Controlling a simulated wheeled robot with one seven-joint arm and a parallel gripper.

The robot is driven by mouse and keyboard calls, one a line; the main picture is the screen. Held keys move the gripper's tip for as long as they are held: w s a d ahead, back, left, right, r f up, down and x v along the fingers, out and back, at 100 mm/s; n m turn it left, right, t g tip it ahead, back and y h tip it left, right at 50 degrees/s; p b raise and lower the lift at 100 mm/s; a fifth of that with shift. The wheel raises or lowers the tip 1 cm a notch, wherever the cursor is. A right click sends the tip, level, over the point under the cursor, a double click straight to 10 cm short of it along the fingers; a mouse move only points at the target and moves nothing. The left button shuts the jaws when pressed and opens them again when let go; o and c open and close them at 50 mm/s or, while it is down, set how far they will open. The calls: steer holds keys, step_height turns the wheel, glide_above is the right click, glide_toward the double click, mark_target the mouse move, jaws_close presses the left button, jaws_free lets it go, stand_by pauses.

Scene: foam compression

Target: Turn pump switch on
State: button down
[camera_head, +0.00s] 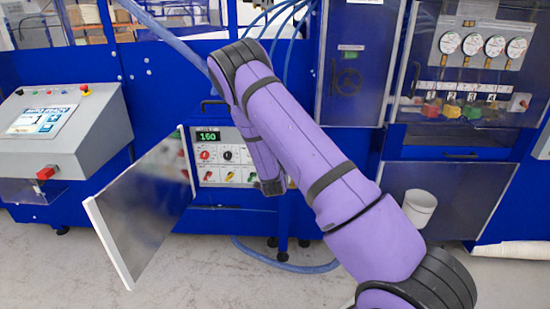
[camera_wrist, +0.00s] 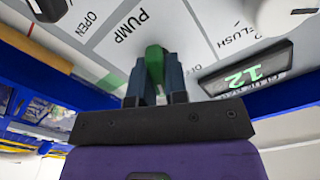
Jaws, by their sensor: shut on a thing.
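The control panel (camera_head: 222,160) sits low on the blue machine, with a lit display reading 160 and several small coloured knobs. In the wrist view a green switch handle (camera_wrist: 154,58) stands on the white panel face beside the printed word PUMP (camera_wrist: 130,25). My gripper (camera_wrist: 154,78) is shut on this green handle, one dark finger on each side. The fingers hide the lower part of the handle. In the head view my purple arm reaches to the right side of the panel, and I cannot make out the fingertips or the held handle there.
A panel door (camera_head: 145,205) stands swung open to the left of the panel. In the wrist view a dark knob (camera_wrist: 47,8) is near OPEN, and a lit display (camera_wrist: 246,76) is at right. A grey console (camera_head: 62,135) stands left; a white bin (camera_head: 419,207) right.

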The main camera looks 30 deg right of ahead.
steer(key=shift+m, duration=0.3)
steer(key=c, duration=1.1)
jaws_free()
steer(key=shift+c, duration=0.2)
steer(key=shift+s, duration=0.1)
steer(key=v, duration=1)
steer(key=shift+s+a, duration=0.25)
